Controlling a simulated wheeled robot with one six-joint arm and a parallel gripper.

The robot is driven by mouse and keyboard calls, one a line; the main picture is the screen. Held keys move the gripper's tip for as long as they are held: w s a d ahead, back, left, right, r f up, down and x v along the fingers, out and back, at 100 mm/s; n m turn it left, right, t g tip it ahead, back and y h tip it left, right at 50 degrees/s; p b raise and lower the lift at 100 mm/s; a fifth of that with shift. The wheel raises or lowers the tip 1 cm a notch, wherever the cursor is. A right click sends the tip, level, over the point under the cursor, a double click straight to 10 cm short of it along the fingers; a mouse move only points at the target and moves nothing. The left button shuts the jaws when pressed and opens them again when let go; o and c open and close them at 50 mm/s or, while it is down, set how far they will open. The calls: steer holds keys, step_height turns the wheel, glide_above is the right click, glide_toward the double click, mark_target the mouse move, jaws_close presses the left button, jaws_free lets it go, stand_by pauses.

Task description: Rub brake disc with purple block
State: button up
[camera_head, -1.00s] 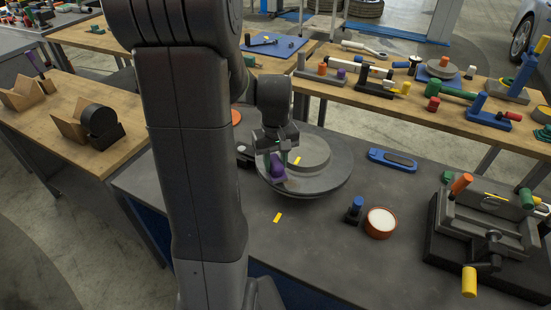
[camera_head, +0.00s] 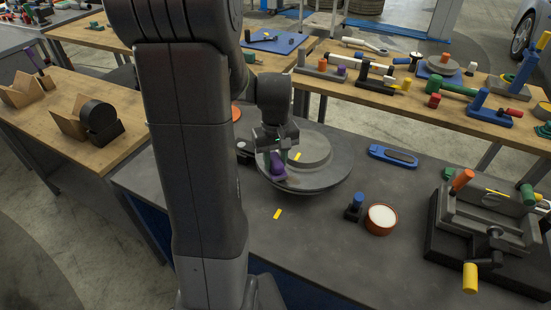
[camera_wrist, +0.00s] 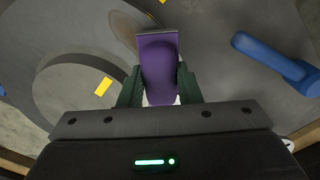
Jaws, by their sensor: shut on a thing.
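The brake disc (camera_head: 325,178) is a grey round plate with a raised hub, lying flat on the dark workbench. A yellow mark (camera_head: 297,156) is on its hub. My gripper (camera_head: 273,152) is over the left part of the disc and is shut on the purple block (camera_head: 277,165). In the wrist view the purple block (camera_wrist: 158,68) sits between the two dark green fingers, over the disc's flat outer ring (camera_wrist: 205,70). A brownish smudge (camera_wrist: 124,28) shows on the ring beside the block. The block appears to touch the disc, but its underside is hidden.
A blue tool (camera_head: 393,156) lies right of the disc. A round tin (camera_head: 381,219) and a small blue-topped piece (camera_head: 355,205) stand in front of it. A vise (camera_head: 490,225) is at the right.

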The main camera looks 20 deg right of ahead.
steer(key=shift+f+b, duration=0.3)
steer(key=shift+f, duration=0.15)
steer(key=shift+s+d+r, duration=0.1)
steer(key=shift+s+d, duration=0.35)
steer(key=shift+s, duration=0.05)
steer(key=shift+s+d, duration=0.5)
steer(key=shift+s, duration=0.1)
steer(key=shift+d+r+p, duration=0.1)
steer(key=shift+r+p, duration=0.4)
steer(key=shift+p, duration=0.1)
steer(key=shift+s+d, duration=1.5)
steer(key=shift+s, duration=0.25)
